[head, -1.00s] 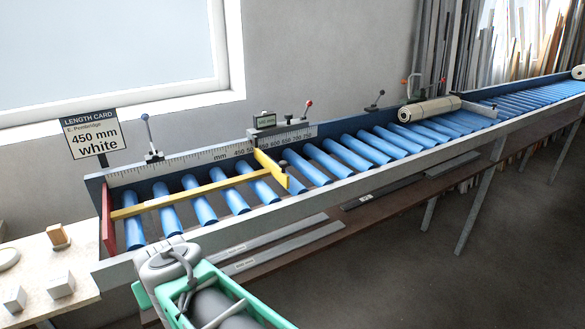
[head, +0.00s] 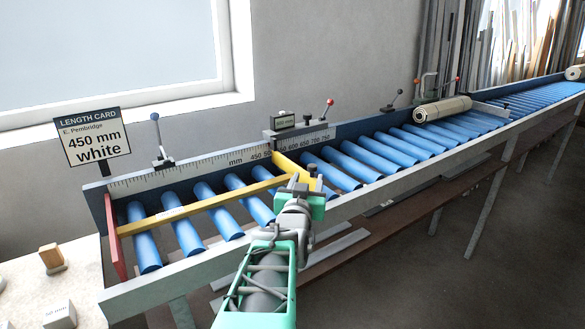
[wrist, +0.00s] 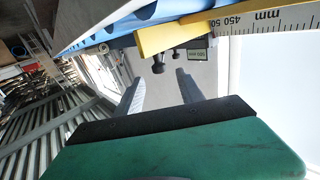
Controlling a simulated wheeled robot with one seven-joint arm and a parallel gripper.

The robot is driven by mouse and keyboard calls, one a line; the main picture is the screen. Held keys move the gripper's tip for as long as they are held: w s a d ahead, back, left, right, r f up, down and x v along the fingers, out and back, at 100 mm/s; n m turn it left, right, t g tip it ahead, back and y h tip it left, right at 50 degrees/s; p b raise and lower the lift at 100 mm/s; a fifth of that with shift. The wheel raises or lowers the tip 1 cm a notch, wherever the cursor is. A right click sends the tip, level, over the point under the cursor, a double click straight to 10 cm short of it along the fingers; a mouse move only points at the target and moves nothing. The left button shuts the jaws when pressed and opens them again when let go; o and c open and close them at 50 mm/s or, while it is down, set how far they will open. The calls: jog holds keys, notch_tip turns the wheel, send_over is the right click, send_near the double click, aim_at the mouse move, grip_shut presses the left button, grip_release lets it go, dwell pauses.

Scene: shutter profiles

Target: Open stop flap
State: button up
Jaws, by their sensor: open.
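The stop flap (head: 291,166) is a yellow plate set across the blue roller conveyor, by the 450 end of the mm scale. It also shows in the wrist view (wrist: 165,36), along the top. A long yellow bar (head: 185,207) runs from it to the red end plate (head: 115,238). My gripper (head: 306,183) is at the flap's near end, partly covering it. In the wrist view my gripper (wrist: 159,76) is open, its two fingers apart with nothing seen between them. A dark knob (wrist: 158,66) shows just beyond the fingertips; contact cannot be told.
A small display box (head: 284,121) and a red-knobbed lever (head: 328,107) stand on the back rail. A blue-knobbed lever (head: 159,140) stands further left. A cream roll (head: 442,109) lies on the rollers at right. The length card (head: 92,137) reads 450 mm white.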

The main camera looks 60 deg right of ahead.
aim_at(312, 169)
jog(key=p+x, duration=0.1)
jog(key=x, duration=0.6)
jog(key=shift+w+d+r+p, duration=0.1)
jog(key=shift+d+r+p, duration=0.05)
jog(key=shift+d+p, duration=0.2)
jog(key=shift+c, duration=0.5)
grip_shut()
dwell(0.5)
